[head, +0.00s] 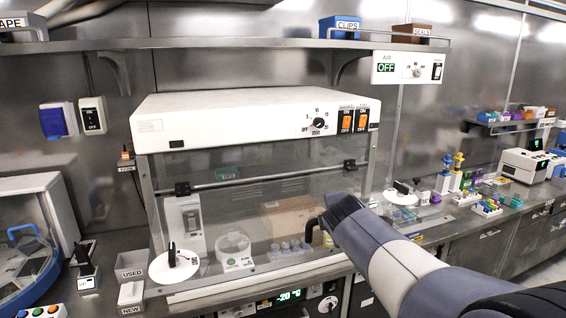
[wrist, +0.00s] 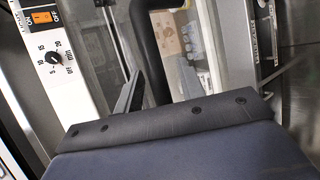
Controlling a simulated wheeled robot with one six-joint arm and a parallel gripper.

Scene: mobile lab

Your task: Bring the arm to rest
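My arm reaches in from the lower right of the head view, in front of the glass-fronted white cabinet (head: 255,112). My gripper (head: 311,231) is at the arm's far end, close to the cabinet's glass front, and only a small dark part of it shows. In the wrist view a dark finger (wrist: 130,97) stands up beside a thick black bar. Nothing held is visible.
Behind the glass are a cardboard box (head: 292,215), a clear round tub (head: 233,250) and several small vials (head: 290,248). A round white-topped device (head: 174,264) stands at the cabinet's front left. Grey bins (head: 131,265) are further left. Colourful racks (head: 487,207) stand on the right bench.

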